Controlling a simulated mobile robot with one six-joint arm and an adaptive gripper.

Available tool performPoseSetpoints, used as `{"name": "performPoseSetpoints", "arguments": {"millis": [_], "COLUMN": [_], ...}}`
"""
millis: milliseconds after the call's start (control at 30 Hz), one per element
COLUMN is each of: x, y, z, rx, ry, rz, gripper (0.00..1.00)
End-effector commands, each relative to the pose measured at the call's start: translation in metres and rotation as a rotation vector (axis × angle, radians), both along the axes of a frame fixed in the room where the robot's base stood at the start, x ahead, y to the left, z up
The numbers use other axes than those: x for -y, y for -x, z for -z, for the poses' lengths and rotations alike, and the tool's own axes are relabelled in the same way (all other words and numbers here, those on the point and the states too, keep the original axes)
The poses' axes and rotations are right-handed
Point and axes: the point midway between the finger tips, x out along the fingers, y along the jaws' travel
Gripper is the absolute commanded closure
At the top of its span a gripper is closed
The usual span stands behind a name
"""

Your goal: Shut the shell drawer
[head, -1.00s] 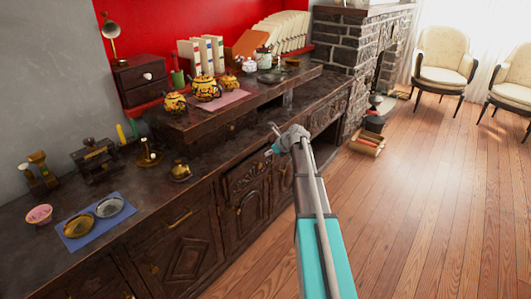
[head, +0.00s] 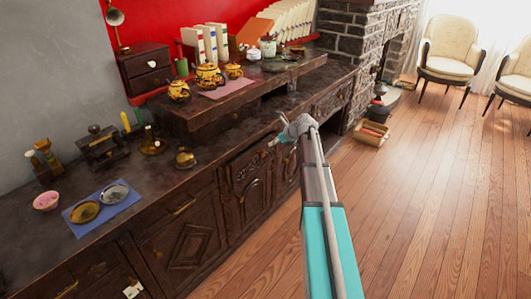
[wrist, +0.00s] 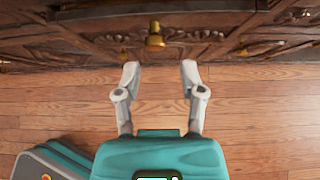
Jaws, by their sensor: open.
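My gripper (head: 279,135) is open and empty at the front of the dark wooden cabinet, below the counter edge. In the wrist view its two grey fingers (wrist: 158,75) are spread, with floor showing between them. The fingers look apart from the knob. In the head view my arm and gripper hide part of the cabinet front, and a carved drawer front (head: 247,165) shows left of the gripper. I cannot tell which front is the shell drawer or how far it stands out.
The counter (head: 225,160) holds a blue mat (head: 103,207) with two dishes and a small brass pot (head: 185,157). Yellow teapots (head: 208,75) stand on the raised shelf. A wooden box (head: 371,134) is on the floor by the fireplace. Open floor (head: 440,200) lies right.

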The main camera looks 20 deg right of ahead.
Motion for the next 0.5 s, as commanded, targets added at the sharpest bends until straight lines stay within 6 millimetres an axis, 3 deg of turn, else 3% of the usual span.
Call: {"name": "performPoseSetpoints", "arguments": {"millis": [100,500], "x": [-0.001,0.000], "y": [0.005,0.024], "z": [0.016,0.051], "rx": [0.036,0.234], "ry": [-0.028,-0.155], "rz": [-0.006,-0.031], "gripper": [0.22,0.22]}}
